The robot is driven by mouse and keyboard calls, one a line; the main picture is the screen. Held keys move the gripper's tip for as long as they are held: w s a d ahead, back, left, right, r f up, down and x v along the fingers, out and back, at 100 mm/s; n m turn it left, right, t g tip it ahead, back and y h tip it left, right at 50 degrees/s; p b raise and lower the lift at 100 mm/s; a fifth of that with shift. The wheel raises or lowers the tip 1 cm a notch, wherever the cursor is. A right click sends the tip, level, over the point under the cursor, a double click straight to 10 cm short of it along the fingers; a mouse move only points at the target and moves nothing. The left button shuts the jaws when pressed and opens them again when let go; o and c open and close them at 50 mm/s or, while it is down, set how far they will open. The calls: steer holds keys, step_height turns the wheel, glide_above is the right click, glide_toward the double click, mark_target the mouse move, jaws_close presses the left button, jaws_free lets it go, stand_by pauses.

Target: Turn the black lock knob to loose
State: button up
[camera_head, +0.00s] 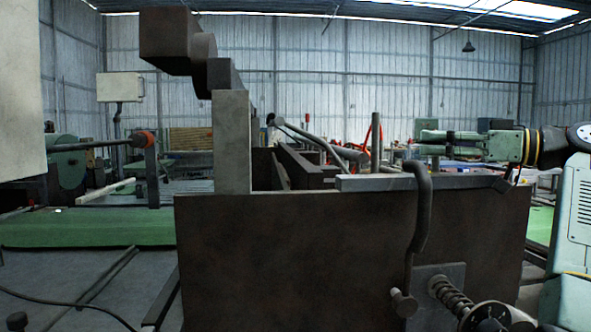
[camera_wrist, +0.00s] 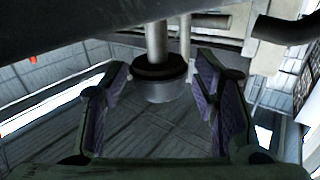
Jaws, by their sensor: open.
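My gripper (camera_head: 425,143) is at the upper right in the head view, above the dark machine panel, with its fingers pointing left. In the wrist view it (camera_wrist: 162,92) is open, with one finger on each side. A short round knob (camera_wrist: 160,72), with a black upper band and a grey lower part, sits on a pale rod (camera_wrist: 157,40). It appears between the fingertips, with a visible gap on both sides; its depth is hard to tell. In the head view a black round dial (camera_head: 487,318) with white marks is low at the right, partly cut off.
A dark panel (camera_head: 290,255) fills the front, with a curved crank handle (camera_head: 420,215) and a spring shaft (camera_head: 452,298) at its right. An upright post (camera_head: 376,140) stands left of my gripper. Dark blocks (camera_head: 172,35) rise at the left.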

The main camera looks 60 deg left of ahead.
steer(key=shift+f+m+t+y, duration=0.1)
steer(key=shift+m+t+y, duration=0.2)
steer(key=shift+m+t, duration=0.25)
